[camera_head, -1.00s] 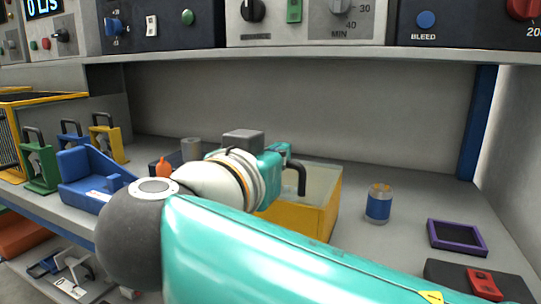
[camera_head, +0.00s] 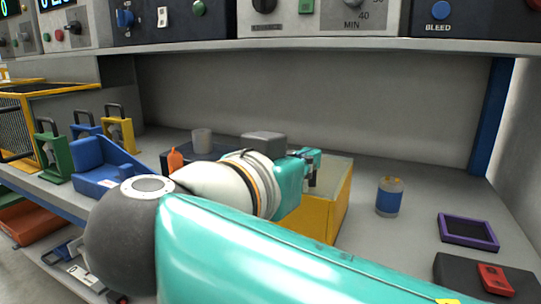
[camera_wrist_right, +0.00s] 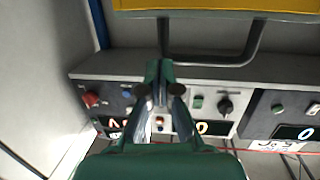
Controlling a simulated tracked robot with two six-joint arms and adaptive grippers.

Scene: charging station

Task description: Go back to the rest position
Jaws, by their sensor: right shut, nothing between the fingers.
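My right gripper (camera_head: 312,166) is in front of the yellow bin on the bench in the head view, partly hidden behind my own wrist. In the right wrist view the right gripper (camera_wrist_right: 161,76) is shut and empty, its green and dark fingers together. My left gripper is not in view.
A blue can (camera_head: 389,197), a purple tray (camera_head: 468,231) and a red device (camera_head: 495,280) on a dark block sit on the right. A blue holder (camera_head: 100,170) and green block (camera_head: 54,158) stand left. A control panel shelf (camera_head: 310,45) overhangs the bench.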

